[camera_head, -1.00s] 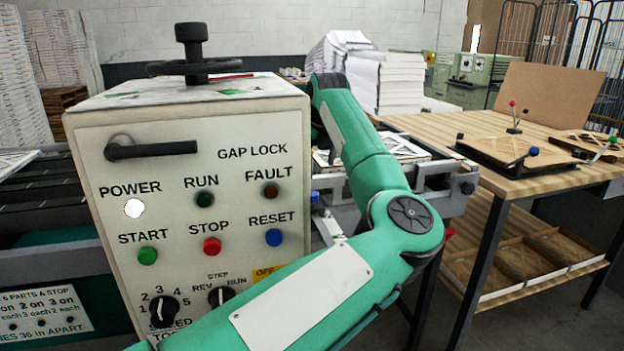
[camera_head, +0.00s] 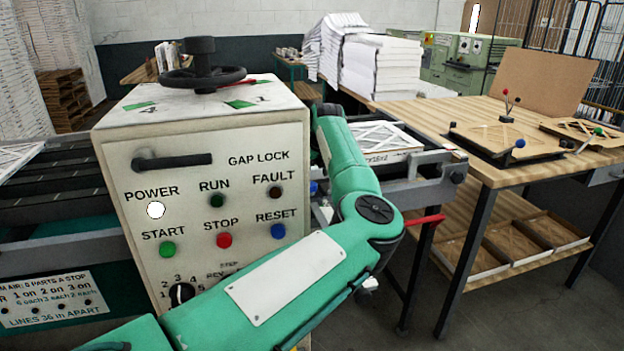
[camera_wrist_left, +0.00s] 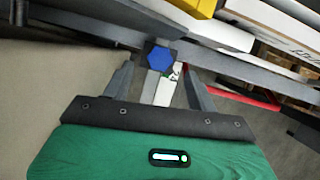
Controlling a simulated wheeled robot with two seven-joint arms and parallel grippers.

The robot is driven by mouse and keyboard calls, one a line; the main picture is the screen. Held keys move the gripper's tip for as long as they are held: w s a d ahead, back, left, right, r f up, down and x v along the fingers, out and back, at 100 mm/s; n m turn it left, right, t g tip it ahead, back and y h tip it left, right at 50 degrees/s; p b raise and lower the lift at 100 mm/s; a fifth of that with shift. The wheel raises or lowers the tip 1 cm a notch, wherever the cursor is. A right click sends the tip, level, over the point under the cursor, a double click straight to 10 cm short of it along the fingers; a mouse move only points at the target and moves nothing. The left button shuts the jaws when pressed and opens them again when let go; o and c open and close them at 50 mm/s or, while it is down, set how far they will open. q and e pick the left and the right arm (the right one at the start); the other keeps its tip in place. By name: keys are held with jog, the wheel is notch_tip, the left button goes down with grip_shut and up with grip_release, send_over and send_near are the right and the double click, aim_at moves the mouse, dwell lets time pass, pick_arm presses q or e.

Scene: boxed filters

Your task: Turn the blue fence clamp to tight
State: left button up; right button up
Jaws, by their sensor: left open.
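The blue fence clamp's hexagonal knob (camera_wrist_left: 161,58) sits on a grey metal rail in the left wrist view. My left gripper (camera_wrist_left: 158,74) is open, with one finger on each side just below the knob in the picture. I cannot tell whether a finger touches it. In the head view, a small blue part (camera_head: 313,188) shows between the control box and my left arm, probably this clamp. There my left forearm drops behind the box's right side and the gripper is hidden. My right gripper is in neither view.
The control box (camera_head: 215,190) with a black handwheel (camera_head: 203,78) stands close on the left. A red lever (camera_head: 425,219) sticks out right of my elbow. Yellow and white parts lie beyond the rail in the wrist view.

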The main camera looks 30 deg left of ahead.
pick_arm(q)
jog(key=x, duration=0.5)
jog(key=shift+p, duration=0.3)
